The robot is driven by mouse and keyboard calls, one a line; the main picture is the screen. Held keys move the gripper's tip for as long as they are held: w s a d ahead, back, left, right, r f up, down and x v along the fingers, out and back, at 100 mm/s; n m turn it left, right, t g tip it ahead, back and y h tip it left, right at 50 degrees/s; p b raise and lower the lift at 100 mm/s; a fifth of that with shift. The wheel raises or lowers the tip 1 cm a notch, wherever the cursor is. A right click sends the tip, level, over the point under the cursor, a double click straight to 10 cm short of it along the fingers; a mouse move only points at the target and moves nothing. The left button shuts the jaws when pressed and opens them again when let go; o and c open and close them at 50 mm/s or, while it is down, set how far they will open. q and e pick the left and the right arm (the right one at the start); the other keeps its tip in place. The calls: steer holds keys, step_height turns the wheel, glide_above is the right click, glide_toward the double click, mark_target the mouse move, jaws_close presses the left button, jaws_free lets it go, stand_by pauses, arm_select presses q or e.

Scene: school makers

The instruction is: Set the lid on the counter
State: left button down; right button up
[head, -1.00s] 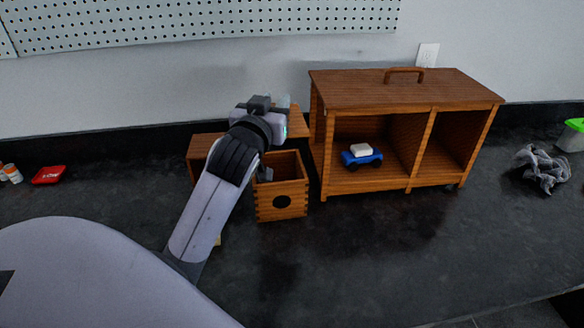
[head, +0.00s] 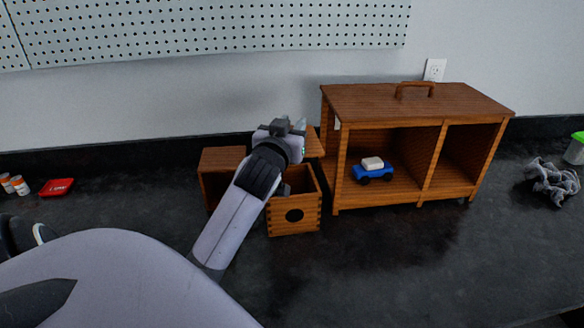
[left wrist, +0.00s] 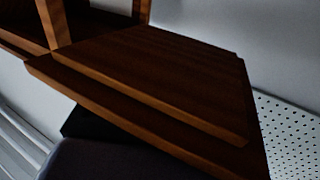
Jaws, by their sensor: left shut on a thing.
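The wooden lid (head: 315,147) is a flat brown board, partly hidden behind my left gripper in the head view. It fills much of the left wrist view as a stepped panel (left wrist: 165,75). My left gripper (head: 299,125) is shut on the lid, above and behind the small open wooden box (head: 294,222) with a round hole in its front. The fingertips are hard to make out. The dark counter (head: 400,265) runs under everything. My right gripper is not in view.
A large wooden cabinet (head: 430,160) with a top handle stands right of the box, holding a blue toy car (head: 373,173). Another wooden box (head: 221,160) is behind my arm. A grey cloth (head: 551,182) lies far right; a red tray (head: 57,187) is left. The front counter is clear.

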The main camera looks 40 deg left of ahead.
arm_select(q)
step_height(320, 180, down, 10)
steer(key=b, duration=0.1)
steer(key=shift+r, duration=0.2)
steer(key=shift+f+b, duration=0.1)
steer(key=shift+b, duration=0.2)
steer(key=shift+f, duration=0.15)
steer(key=c, duration=0.8)
jaws_free()
steer(key=v, duration=1.2)
steer(key=shift+r+b, duration=0.3)
steer(key=shift+b, duration=0.05)
